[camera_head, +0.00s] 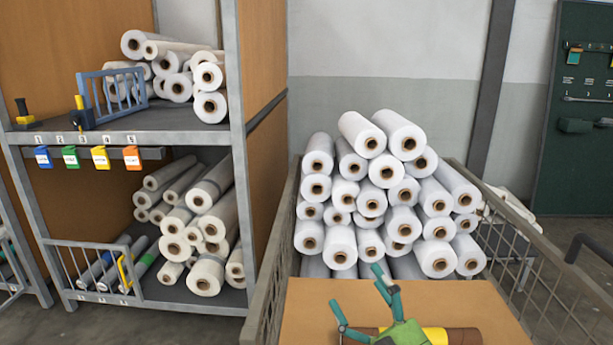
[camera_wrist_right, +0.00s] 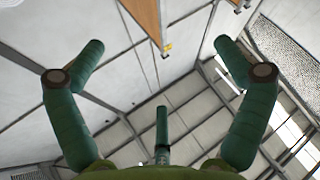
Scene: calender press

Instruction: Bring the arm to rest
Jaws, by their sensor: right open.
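My right gripper (camera_head: 371,299) is at the bottom of the head view, in front of the piled white rolls. Its green fingers are spread and nothing is between them. In the right wrist view the open fingers (camera_wrist_right: 160,75) point up toward the ceiling, with only roof beams and wall behind them. My left gripper is in neither view.
White rolls (camera_head: 370,170) are piled in a wire-sided cart (camera_head: 518,255) ahead. A brown board (camera_head: 305,305) lies below, with a brown and yellow roll (camera_head: 462,336) by my gripper. A rack (camera_head: 130,140) with more rolls stands left. Grey floor shows at the right.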

